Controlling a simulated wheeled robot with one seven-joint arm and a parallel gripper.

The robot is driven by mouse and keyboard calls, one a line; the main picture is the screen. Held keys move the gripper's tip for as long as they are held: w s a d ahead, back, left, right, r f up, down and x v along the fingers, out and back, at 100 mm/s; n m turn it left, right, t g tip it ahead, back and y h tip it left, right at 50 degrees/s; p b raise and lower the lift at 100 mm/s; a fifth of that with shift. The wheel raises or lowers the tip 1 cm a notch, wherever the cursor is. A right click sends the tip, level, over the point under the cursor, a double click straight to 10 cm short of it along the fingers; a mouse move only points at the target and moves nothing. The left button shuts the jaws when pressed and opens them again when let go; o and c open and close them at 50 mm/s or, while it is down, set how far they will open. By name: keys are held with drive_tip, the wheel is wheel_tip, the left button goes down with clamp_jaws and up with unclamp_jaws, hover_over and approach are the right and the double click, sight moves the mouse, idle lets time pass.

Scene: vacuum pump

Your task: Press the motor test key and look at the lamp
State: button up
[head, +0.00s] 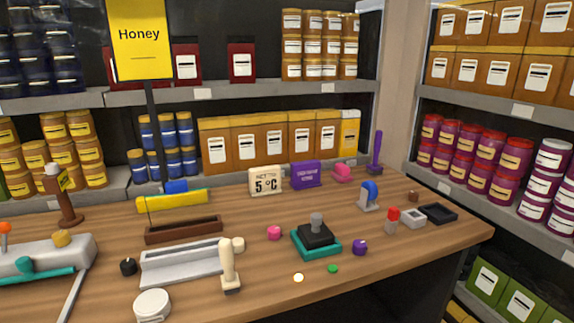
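I cannot tell for sure which thing is the motor test key or the lamp; no readable label marks either one. A small flat green disc (333,268) lies near the table's front edge. Left of it is a small round pale disc (298,278) with an orange rim; it looks bright white, but I cannot tell whether it is lit. Behind them stands a black block with a grey knob (316,221) on a teal base (318,250). A grey machine (40,257) with a teal bar is cut off at the left edge. My gripper is not in view.
Shelves of jars stand behind and right. The front right tabletop is fairly clear.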

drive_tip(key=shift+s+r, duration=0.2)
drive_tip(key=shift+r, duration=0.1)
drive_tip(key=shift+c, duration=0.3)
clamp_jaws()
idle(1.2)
